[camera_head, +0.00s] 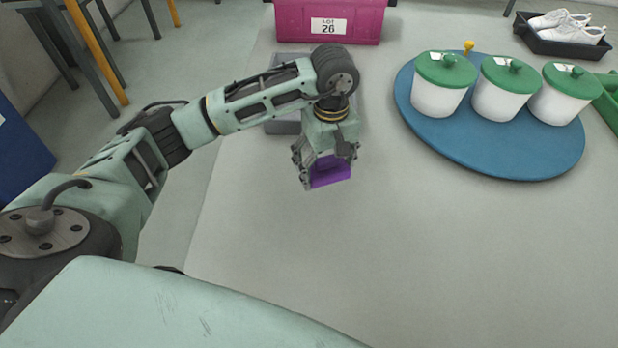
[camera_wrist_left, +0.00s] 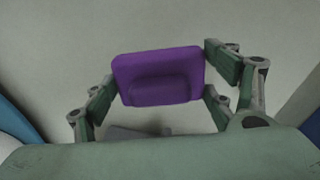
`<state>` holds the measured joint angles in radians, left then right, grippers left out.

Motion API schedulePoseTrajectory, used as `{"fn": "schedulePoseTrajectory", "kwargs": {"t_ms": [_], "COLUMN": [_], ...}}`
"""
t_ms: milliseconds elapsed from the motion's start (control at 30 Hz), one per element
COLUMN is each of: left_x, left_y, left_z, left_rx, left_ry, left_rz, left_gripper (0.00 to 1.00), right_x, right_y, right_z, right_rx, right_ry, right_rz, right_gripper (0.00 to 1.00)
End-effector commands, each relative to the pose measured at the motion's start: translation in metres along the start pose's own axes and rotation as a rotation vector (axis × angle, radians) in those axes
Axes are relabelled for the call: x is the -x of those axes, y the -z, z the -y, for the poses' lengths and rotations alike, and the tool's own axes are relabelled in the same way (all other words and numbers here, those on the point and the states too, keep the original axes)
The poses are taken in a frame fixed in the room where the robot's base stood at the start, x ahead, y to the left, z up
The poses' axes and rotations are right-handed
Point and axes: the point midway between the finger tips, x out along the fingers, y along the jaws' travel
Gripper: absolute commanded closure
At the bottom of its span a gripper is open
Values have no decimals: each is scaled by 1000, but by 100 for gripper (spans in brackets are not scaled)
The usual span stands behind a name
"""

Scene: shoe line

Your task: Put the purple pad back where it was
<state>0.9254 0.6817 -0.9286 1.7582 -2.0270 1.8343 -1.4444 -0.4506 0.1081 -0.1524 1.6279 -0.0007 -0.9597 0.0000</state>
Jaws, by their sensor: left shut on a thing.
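The purple pad (camera_head: 330,171) is between the fingers of my left gripper (camera_head: 326,172), which is shut on it. In the left wrist view the purple pad (camera_wrist_left: 158,77) shows its face with a raised block, and the fingers of the left gripper (camera_wrist_left: 160,85) hold its two sides. In the head view the pad is over the bare table, left of the blue board; its exact height is hard to tell. A grey tray (camera_head: 284,127) lies behind the left gripper and is mostly hidden by the arm. My right gripper is not in view.
A magenta bin (camera_head: 290,22) with a "LOT 26" label stands at the back. A round blue board (camera_head: 480,150) at the right holds white pots with green lids (camera_head: 436,98). A black tray (camera_head: 560,47) with white shoes is at the back right. The table's front middle is clear.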

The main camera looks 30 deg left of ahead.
Motion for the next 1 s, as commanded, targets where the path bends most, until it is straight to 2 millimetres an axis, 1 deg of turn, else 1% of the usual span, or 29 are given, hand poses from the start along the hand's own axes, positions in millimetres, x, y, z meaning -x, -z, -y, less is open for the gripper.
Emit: {"fn": "schedulePoseTrajectory", "kwargs": {"t_ms": [33, 100, 233, 367, 533, 600, 733, 1000], "left_x": [-7, -13, -19, -26, -52, -59, -60, -62], "left_y": [4, 7, 11, 11, 10, 11, 11, 12], "left_z": [11, 21, 30, 32, 32, 31, 31, 31], "left_rx": [2, 2, 0, 0, -1, 0, 0, 0], "left_ry": [3, 1, -1, -2, 0, 0, -2, -2], "left_rz": [0, 0, -1, 1, 3, 2, -1, -1], "left_gripper": [47, 47, 47, 47, 47, 47, 47, 47], "right_x": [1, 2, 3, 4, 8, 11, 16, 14], "right_y": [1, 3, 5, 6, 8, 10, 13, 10], "right_z": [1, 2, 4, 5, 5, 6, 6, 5], "right_rx": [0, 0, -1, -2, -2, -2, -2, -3], "right_ry": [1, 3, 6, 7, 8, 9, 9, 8], "right_rz": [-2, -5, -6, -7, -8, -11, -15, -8], "right_gripper": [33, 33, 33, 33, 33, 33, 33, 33]}}
